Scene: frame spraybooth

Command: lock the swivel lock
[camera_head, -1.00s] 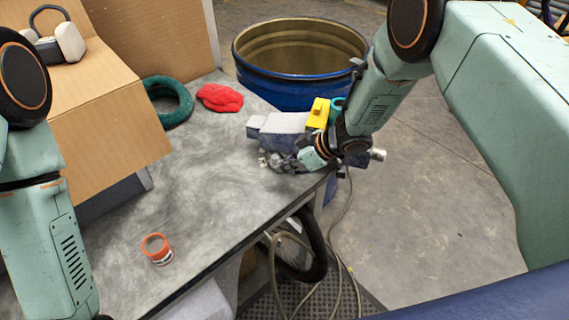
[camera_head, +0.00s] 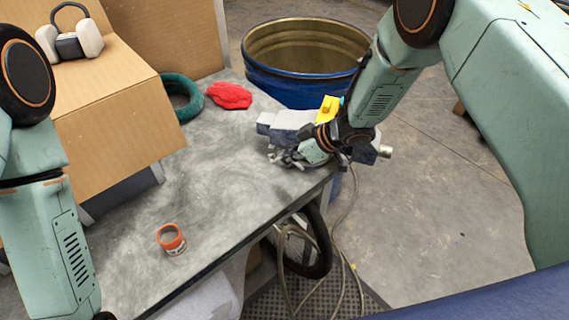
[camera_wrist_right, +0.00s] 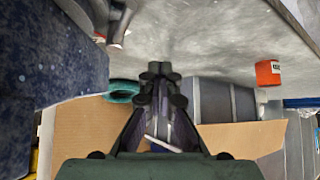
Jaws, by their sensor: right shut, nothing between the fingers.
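A blue bench vise with grey jaws (camera_head: 290,121) stands at the right end of the workbench; its dark blue body (camera_wrist_right: 45,100) fills the left of the wrist view. A metal handle-like part (camera_wrist_right: 117,22) shows beside the body at the top left of the wrist view. I cannot tell for sure whether it is the swivel lock. My right gripper (camera_head: 284,158) is low at the near side of the vise, partly mixed with it in the head view. In the wrist view its fingertips (camera_wrist_right: 160,76) are together and empty, apart from the vise body. My left gripper is out of view.
An orange-and-white roll (camera_head: 171,240) stands on the bench (camera_head: 215,180). A red cloth (camera_head: 229,95), a green ring (camera_head: 183,97) and a cardboard box (camera_head: 120,110) lie farther back. A blue drum (camera_head: 300,85) stands behind the vise. Cables hang below the bench edge.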

